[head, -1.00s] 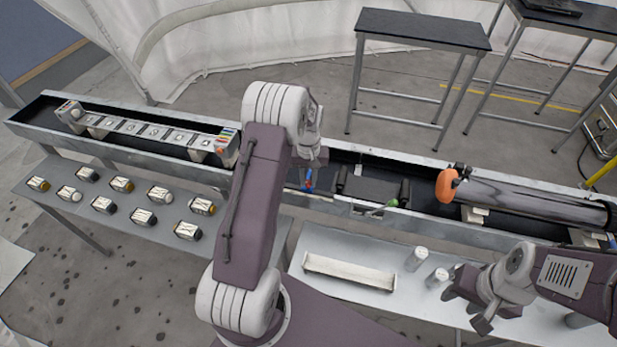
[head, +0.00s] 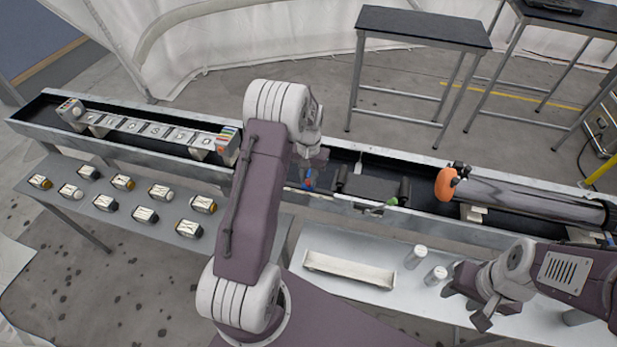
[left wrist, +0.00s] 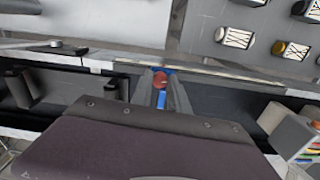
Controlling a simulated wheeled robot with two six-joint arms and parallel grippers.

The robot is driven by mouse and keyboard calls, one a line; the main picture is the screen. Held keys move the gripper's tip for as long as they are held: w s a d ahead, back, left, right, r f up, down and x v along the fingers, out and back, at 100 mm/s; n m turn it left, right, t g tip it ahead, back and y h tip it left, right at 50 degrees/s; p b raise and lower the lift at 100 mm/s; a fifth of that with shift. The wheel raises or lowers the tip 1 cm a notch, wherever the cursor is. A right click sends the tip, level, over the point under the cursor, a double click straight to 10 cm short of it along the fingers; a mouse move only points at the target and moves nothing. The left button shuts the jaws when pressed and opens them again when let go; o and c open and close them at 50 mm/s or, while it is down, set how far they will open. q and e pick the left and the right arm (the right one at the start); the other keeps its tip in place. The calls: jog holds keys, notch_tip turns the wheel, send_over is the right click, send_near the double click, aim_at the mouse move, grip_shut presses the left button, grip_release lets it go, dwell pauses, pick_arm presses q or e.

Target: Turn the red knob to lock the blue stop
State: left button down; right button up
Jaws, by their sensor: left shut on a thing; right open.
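The red knob (left wrist: 159,80) shows between the dark fingers of my left gripper (left wrist: 160,88) in the left wrist view, and the fingers are shut on it. The blue stop (left wrist: 161,99) is a narrow blue strip just below the knob there. In the head view, the left gripper (head: 311,166) points down at the trough's middle, with the small red knob (head: 309,174) and blue stop (head: 308,184) just under it. The fingers and wrist partly hide both. My right gripper (head: 462,304) is open and empty above the low table at the right.
The long metal trough (head: 430,222) runs across the view. It holds a numbered block rail (head: 150,130) at left and a dark tube with an orange ring (head: 447,184) at right. A white tray (head: 348,270) and two small cylinders (head: 416,257) stand on the front table.

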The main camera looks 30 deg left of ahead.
aim_at(309, 180)
pick_arm(q)
jog(key=shift+w, duration=0.15)
jog(key=c, duration=1.3)
grip_release()
notch_tip(309, 180, up, 9)
jog(key=shift+r+b, duration=0.1)
jog(key=shift+b, duration=0.45)
